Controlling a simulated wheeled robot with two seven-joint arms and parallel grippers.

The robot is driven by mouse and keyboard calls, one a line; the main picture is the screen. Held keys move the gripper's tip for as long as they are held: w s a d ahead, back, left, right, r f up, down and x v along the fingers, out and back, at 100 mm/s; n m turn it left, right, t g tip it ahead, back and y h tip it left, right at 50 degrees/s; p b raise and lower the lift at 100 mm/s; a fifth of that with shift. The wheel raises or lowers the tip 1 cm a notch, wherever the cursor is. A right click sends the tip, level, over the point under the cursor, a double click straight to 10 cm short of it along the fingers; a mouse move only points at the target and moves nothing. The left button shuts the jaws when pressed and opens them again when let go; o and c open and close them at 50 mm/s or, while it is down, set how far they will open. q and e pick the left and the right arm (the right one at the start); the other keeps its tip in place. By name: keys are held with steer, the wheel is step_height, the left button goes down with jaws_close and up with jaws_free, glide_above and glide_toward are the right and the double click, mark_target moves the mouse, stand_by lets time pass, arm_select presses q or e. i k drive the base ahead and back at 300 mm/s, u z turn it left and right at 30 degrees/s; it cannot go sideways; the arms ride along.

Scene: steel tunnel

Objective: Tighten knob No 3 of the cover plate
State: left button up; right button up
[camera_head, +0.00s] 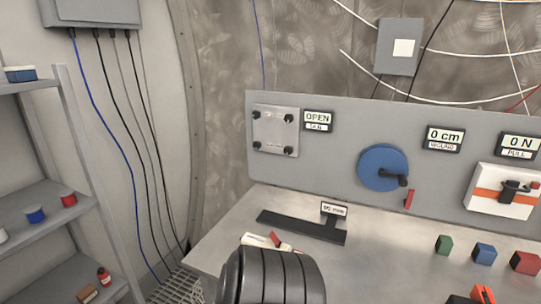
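The cover plate (273,132) is a light square plate at the left end of the grey upright panel. It carries a dark knob near each corner: upper left (257,115), upper right (288,118), lower left (257,145) and lower right (288,150). The knob numbers are too small to read, so I cannot tell which is No 3. A display (318,120) right of the plate reads OPEN. A dark ribbed cylinder (270,277) at the bottom centre hides part of the table, well below the plate.
The panel also bears a blue disc with a crank (379,168) and a white box with an orange band (502,192). Green (444,244), blue (484,254) and red (525,263) blocks stand on the table. A black bar (300,227) lies below the plate. Shelves (45,200) stand left.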

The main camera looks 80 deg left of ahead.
mark_target(289, 150)
steer(key=z, duration=0.1)
steer(key=k, duration=0.5)
steer(key=u, duration=1.45)
